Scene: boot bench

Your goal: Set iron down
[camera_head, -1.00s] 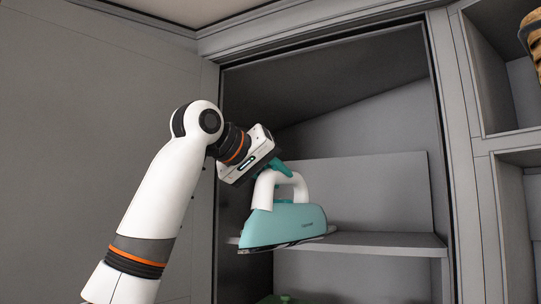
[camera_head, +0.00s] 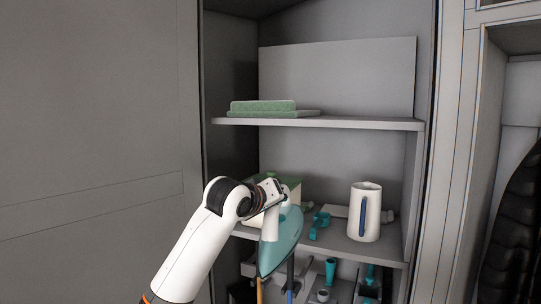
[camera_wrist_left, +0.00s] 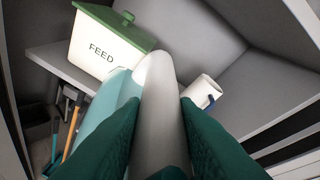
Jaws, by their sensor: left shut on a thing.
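The teal and white iron (camera_head: 282,243) hangs tilted, nose down, in front of the middle shelf in the head view. My left gripper (camera_head: 272,193) is shut on its white handle. In the left wrist view the handle (camera_wrist_left: 160,115) lies between the green fingers of my left gripper (camera_wrist_left: 160,130), with the teal body to its left. The middle shelf (camera_head: 395,254) is just behind the iron, partly hidden by it and my arm. My right gripper is in neither view.
A FEED box (camera_wrist_left: 105,45) with a green lid stands on the middle shelf, beside a white jug (camera_head: 365,212) with a blue handle and teal items (camera_head: 319,226). Folded green cloths (camera_head: 270,109) lie on the upper shelf (camera_head: 340,123). Tools hang below.

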